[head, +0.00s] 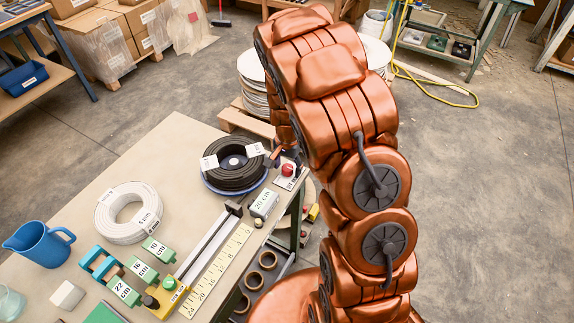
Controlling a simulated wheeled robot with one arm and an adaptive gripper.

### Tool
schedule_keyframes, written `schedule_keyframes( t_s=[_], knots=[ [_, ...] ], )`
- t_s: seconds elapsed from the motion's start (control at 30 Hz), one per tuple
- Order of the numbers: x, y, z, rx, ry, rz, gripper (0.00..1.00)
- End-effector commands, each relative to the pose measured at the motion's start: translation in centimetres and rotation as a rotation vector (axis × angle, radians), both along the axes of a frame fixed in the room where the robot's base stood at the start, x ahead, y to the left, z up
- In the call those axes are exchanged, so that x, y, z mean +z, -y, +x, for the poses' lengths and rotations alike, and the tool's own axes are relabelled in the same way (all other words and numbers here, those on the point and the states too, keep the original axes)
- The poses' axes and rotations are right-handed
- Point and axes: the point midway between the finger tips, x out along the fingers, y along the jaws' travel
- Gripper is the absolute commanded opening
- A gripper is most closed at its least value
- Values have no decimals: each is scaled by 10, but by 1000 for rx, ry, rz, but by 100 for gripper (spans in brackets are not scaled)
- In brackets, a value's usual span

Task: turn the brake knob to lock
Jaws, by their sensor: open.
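A red knob (288,170) sits on a small pale plate with markings at the far right edge of the table. It is the likeliest brake knob in view, but I cannot read its setting. My copper arm rises in front and bends down behind itself toward this corner. Only a small part of my gripper (276,156) shows, just above and left of the red knob. It is open, with most of it hidden behind my arm. I cannot tell whether it touches the knob.
A coil of black cable (235,172) lies close left of the knob. A white coil (128,212) and blue jug (39,243) stand left. Floor to the right is mostly clear.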

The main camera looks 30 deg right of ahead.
Motion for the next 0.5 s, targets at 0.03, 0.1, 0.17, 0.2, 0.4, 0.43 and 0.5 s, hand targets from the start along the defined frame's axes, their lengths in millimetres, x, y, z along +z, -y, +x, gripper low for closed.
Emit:
schedule_keyframes(
  t_s=[0.03, 0.1, 0.17, 0.2, 0.4, 0.43, 0.5],
  knots=[
    [0, 0, 0, 0, 0, 0, 64],
    [0, 0, 0, 0, 0, 0, 64],
    [0, 0, 0, 0, 1, -1, 64],
    [0, 0, 0, 0, 1, -1, 61],
    [0, 0, 0, 0, 1, -1, 41],
    [0, 0, 0, 0, 1, -1, 38],
    [0, 0, 0, 0, 1, -1, 30]
  ],
)
